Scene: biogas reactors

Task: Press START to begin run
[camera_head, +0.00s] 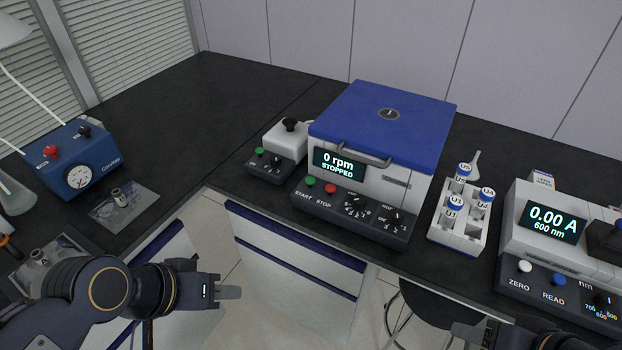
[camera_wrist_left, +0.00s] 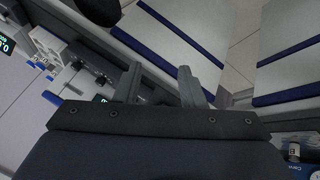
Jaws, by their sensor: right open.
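The green START button (camera_head: 310,181) is on the dark front panel of a white centrifuge with a shut blue lid (camera_head: 388,120). The red STOP button (camera_head: 331,188) is right beside it. The display (camera_head: 339,165) reads "0 rpm STOPPED". My left gripper (camera_head: 232,292) is in front of the bench, lower left of the START button and well apart from it. In the left wrist view its two fingers (camera_wrist_left: 158,84) stand apart with nothing between them. My right gripper (camera_head: 462,332) shows only partly at the bottom edge, below the bench front, away from the button.
A small white device (camera_head: 285,142) with its own green button stands left of the centrifuge. A white tube rack (camera_head: 459,220) and a photometer (camera_head: 555,225) reading "0.00 A" stand to the right. A blue gauge box (camera_head: 75,162) is at left. The back left bench is clear.

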